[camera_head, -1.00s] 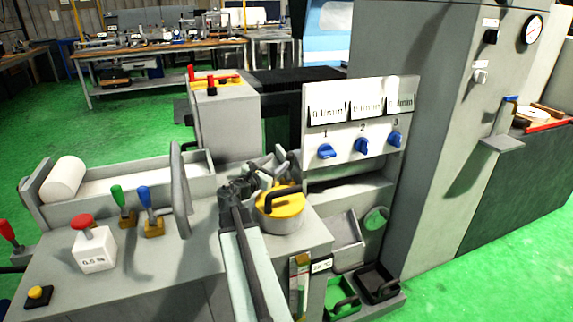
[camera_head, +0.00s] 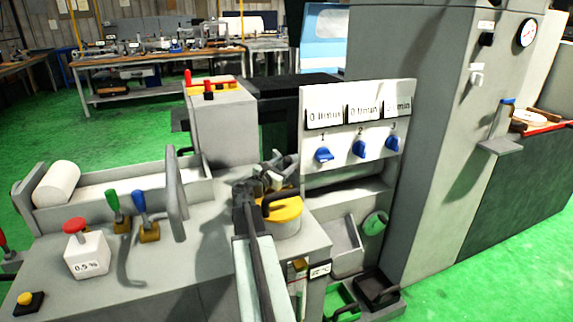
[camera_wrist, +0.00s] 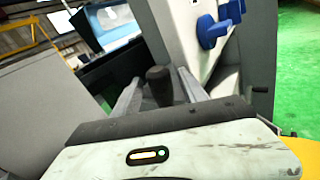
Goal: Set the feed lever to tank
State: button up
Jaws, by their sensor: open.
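No lever carries a readable feed or tank label, so I cannot tell which is the feed lever. A green-handled lever (camera_head: 113,205) and a blue-handled lever (camera_head: 141,207) stand in brass bases on the grey bench at left. My gripper (camera_head: 277,166) is over the bench beside the yellow lid (camera_head: 283,211), below left of the dial panel. In the wrist view my gripper (camera_wrist: 159,88) is open, with a dark knob (camera_wrist: 158,80) showing between its two fingers. I cannot tell whether they touch it. The knob's lower part is hidden by my gripper body.
The white panel (camera_head: 345,92) carries three blue knobs, numbered 1 to 3, under flow readouts. A grey upright handle (camera_head: 176,193) rises left of my arm. A white box with a red button (camera_head: 86,252) is at left. Green floor (camera_head: 450,290) is clear at front right.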

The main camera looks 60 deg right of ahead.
jog(key=shift+d, duration=0.25)
grip_shut()
dwell(1.3)
